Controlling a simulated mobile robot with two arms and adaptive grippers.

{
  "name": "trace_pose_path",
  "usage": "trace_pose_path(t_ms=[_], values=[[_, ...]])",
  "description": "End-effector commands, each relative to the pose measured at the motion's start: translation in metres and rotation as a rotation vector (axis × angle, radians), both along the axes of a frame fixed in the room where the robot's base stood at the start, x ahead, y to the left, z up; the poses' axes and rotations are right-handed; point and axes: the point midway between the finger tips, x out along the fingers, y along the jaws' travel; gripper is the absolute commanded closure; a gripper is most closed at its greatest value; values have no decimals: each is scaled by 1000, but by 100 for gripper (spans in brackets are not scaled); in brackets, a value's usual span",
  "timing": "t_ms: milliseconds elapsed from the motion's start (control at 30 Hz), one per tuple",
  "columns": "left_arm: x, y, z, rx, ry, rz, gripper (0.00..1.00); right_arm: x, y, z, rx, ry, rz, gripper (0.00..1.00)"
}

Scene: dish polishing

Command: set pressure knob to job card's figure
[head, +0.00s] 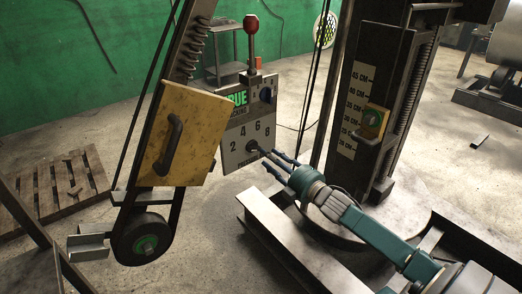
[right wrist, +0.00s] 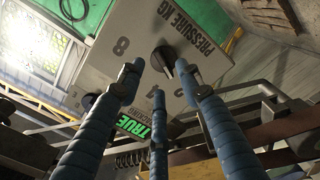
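The pressure knob (head: 252,146) is a small dark knob low on a grey panel (head: 238,118), below the figures 2, 4, 6 and 8. In the right wrist view the black knob (right wrist: 164,61) sits beside the word PRESSURE; I cannot tell its exact setting. My right gripper (head: 272,156) reaches in from the right, its fingers pointing at the knob. In the wrist view its blue fingers (right wrist: 157,78) are spread, with the knob just beyond the tips; nothing is held and contact is not clear. I cannot make out a job card. My left gripper is out of view.
A scaled column (head: 375,95) rises at the right. A wooden pallet (head: 56,186) lies at left.

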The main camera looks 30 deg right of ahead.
Motion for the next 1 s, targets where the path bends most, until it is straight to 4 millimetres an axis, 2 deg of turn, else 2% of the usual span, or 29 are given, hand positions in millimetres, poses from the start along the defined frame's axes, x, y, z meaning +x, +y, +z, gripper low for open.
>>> trace_pose_path(t_ms=[100,333,500,767,967,1000], values=[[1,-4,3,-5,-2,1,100,20,1,3,2,-4,-2,65],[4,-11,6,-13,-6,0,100,46,3,0,3,0,-1,65],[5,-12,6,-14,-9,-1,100,54,4,0,2,1,-1,65],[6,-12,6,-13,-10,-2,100,55,5,-1,2,1,0,65],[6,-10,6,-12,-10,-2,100,54,4,-1,2,1,0,100],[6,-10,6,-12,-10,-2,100,54,4,-1,2,1,-1,100]])
